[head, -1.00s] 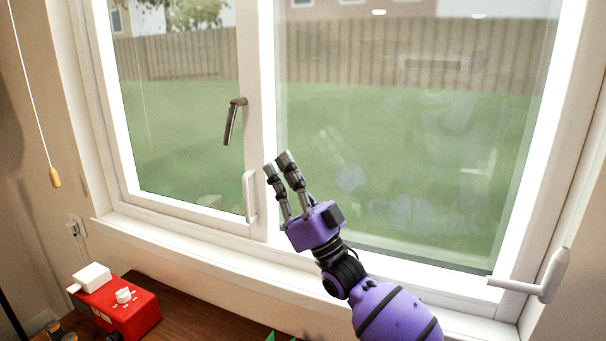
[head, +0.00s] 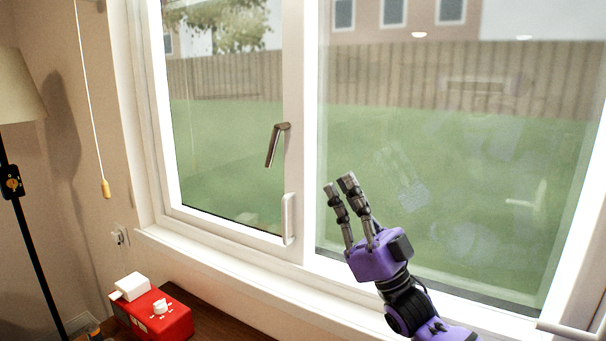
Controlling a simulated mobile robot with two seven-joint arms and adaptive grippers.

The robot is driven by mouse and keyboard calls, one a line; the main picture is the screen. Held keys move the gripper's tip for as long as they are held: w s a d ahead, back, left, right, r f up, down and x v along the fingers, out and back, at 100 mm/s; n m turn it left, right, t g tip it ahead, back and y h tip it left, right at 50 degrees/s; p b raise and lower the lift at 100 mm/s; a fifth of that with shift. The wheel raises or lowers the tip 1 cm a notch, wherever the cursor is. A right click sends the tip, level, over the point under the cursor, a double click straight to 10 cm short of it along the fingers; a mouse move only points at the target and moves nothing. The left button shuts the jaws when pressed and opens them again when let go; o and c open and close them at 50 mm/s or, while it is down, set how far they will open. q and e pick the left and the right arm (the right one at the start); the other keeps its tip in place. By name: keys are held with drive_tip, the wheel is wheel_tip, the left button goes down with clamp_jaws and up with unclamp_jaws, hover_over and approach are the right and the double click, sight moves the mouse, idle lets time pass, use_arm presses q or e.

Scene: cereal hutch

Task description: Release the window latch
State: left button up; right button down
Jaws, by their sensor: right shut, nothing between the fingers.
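The window (head: 303,130) has two panes with a white frame between them. A dark metal lever handle (head: 274,148) sits on the middle frame and hangs down at a slant. Below it is a white upright handle (head: 289,219) on the left sash's edge. A further white handle (head: 570,331) is cut off at the lower right. Which of these is the latch I cannot tell. My right gripper (head: 339,185), purple with grey fingers, points up in front of the right pane, to the right of both handles and apart from them. Its fingers are close together and empty. My left gripper is out of view.
A red box (head: 160,317) with a white top part and knob stands on the brown wooden surface (head: 225,325) below the sill. A pull cord with a yellow end (head: 105,189) hangs at left, near a lamp (head: 18,95). The white sill (head: 210,262) is clear.

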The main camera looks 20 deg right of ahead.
drive_tip(key=a+n+g+y+p, duration=0.1)
drive_tip(key=a+n+g, duration=0.6)
drive_tip(key=n, duration=0.8)
drive_tip(key=w+d+f+t+h, duration=0.2)
drive_tip(key=w+d+h, duration=0.1)
drive_tip(key=d+h, duration=0.2)
drive_tip(key=shift+w+d+f+h, duration=0.2)
drive_tip(key=shift+w+d+h, duration=0.2)
drive_tip(key=shift+h, duration=0.5)
